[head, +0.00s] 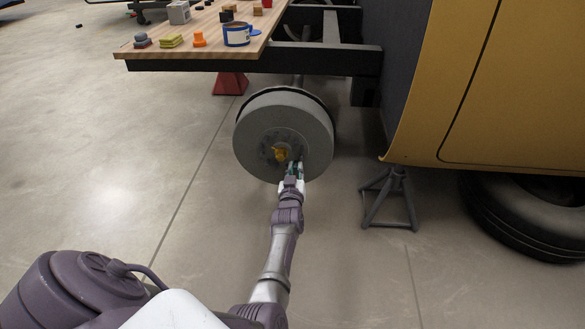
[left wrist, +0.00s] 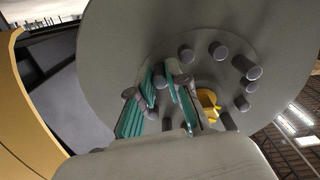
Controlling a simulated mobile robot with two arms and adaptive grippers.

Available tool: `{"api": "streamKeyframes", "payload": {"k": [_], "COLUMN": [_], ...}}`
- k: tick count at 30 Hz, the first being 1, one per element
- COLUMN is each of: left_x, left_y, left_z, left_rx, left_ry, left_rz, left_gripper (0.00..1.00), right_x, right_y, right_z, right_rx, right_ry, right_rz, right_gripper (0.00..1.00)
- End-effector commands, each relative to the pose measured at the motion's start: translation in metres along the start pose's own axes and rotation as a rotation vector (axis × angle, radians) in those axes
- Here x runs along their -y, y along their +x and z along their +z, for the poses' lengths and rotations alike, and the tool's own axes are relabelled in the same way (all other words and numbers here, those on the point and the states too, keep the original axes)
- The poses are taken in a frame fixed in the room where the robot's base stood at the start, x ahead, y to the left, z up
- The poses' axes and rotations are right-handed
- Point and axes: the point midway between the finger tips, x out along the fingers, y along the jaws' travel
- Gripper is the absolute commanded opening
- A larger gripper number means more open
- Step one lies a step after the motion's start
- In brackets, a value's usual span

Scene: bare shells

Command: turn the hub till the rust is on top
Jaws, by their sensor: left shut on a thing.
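The hub (head: 262,128) is a grey round drum with a ring of studs on its face, below the workbench. A yellow-orange piece (head: 281,154) sits at its centre and shows in the left wrist view (left wrist: 207,104). No rust patch can be made out clearly on the grey face. My left gripper (head: 295,169) is at the lower right of the hub's centre, with its teal-padded fingers shut on a wheel stud (left wrist: 158,79). The fingers partly hide that stud. Several other studs (left wrist: 218,50) stand free around it. My right gripper is not in view.
A wooden workbench (head: 150,50) with small items stands above the hub. A red stand (head: 230,84) is behind it. A grey jack stand (head: 392,200), a tyre (head: 530,222) and a yellow body panel (head: 450,80) are on the right.

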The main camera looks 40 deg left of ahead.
Motion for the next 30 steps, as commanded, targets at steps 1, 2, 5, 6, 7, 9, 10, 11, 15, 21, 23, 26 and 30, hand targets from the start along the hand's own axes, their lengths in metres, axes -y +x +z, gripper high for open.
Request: {"api": "streamKeyframes", "payload": {"k": [1, 2, 5, 6, 7, 9, 10, 11, 15, 21, 23, 26, 30], "left_x": [-0.0048, -0.0053, -0.0064, -0.0068, -0.0071, -0.0077, -0.0078, -0.0080, -0.0087, -0.0092, -0.0092, -0.0081, -0.0061], "left_y": [-0.0014, -0.0014, -0.0013, -0.0012, -0.0012, -0.0011, -0.0010, -0.0010, -0.0008, -0.0005, -0.0004, -0.0002, 0.0000], "left_z": [0.0014, 0.0011, 0.0003, 0.0001, -0.0001, -0.0004, -0.0006, -0.0007, -0.0013, -0.0022, -0.0025, -0.0028, -0.0028], "left_rx": [0.007, 0.007, 0.006, 0.006, 0.006, 0.005, 0.005, 0.005, 0.003, 0.001, 0.001, 0.000, 0.000], "left_ry": [-0.018, -0.026, -0.048, -0.054, -0.058, -0.064, -0.065, -0.066, -0.067, -0.066, -0.066, -0.065, -0.064], "left_rz": [0.005, 0.005, 0.006, 0.006, 0.006, 0.006, 0.007, 0.007, 0.008, 0.008, 0.008, 0.007, 0.004], "left_gripper": [0.00, 0.00, 0.00, 0.00, 0.00, 0.00, 0.00, 0.00, 0.00, 0.19, 0.29, 0.41, 0.41], "right_x": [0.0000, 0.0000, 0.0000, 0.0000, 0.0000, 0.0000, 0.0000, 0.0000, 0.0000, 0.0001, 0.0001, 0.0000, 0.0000], "right_y": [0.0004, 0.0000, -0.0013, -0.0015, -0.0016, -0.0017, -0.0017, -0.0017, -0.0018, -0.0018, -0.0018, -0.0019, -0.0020], "right_z": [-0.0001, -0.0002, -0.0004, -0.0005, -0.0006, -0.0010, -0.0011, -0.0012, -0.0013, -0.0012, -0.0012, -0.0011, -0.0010], "right_rx": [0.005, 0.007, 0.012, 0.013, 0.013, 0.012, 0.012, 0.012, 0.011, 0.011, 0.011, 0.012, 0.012], "right_ry": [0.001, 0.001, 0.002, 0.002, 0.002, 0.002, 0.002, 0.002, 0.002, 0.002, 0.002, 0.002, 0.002], "right_rz": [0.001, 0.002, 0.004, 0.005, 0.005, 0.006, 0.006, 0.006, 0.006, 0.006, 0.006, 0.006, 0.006], "right_gripper": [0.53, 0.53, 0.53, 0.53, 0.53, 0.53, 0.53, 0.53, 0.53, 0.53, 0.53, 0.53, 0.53]}}
